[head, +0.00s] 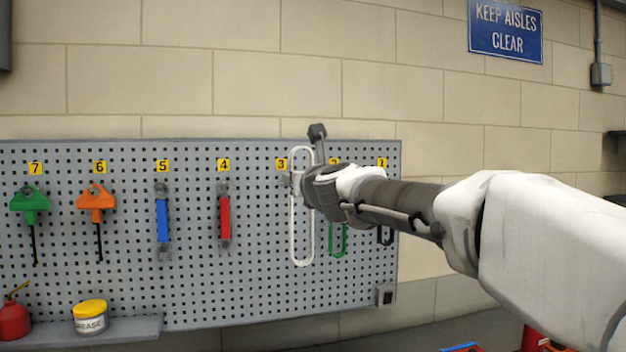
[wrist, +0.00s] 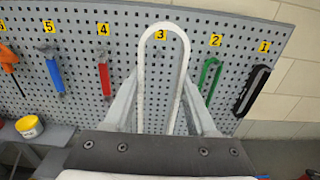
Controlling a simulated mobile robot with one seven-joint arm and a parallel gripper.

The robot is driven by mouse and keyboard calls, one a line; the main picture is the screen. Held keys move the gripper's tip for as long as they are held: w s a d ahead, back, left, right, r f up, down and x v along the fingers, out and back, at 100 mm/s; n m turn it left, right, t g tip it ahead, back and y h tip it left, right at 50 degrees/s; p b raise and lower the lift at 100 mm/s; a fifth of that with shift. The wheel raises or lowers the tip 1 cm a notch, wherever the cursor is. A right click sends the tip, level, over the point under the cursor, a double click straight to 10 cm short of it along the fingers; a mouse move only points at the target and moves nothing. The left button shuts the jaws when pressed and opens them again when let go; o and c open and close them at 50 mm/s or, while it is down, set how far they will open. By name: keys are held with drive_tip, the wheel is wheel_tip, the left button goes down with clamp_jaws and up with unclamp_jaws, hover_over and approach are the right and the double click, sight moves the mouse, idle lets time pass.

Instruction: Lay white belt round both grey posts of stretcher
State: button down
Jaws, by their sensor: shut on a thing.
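The white belt (head: 294,235) is a long narrow loop, upright in front of the pegboard at label 3. My gripper (head: 297,182) is shut on the belt in its upper half. In the wrist view the belt's rounded top (wrist: 161,27) rises between the two grey fingers of my gripper (wrist: 160,85). I cannot tell whether the belt still touches its peg. The stretcher and its two grey posts cannot be made out in either view.
The pegboard (head: 120,260) also holds a green belt (head: 338,243), a black belt (wrist: 252,90), a red tool (head: 224,215), a blue tool (head: 162,220), and orange (head: 96,202) and green (head: 29,205) tools. A grease tub (head: 90,316) stands on the shelf below.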

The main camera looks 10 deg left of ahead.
idle(0.3)
drive_tip(key=b+v, duration=0.2)
drive_tip(key=v, duration=0.5)
drive_tip(key=shift+s+b, duration=0.25)
drive_tip(key=shift+b, duration=0.1)
idle(0.4)
drive_tip(key=shift+w, duration=0.1)
drive_tip(key=p+x, duration=0.2)
drive_tip(key=x, duration=0.4)
drive_tip(key=shift+w, duration=0.3)
drive_tip(key=shift+s, duration=0.1)
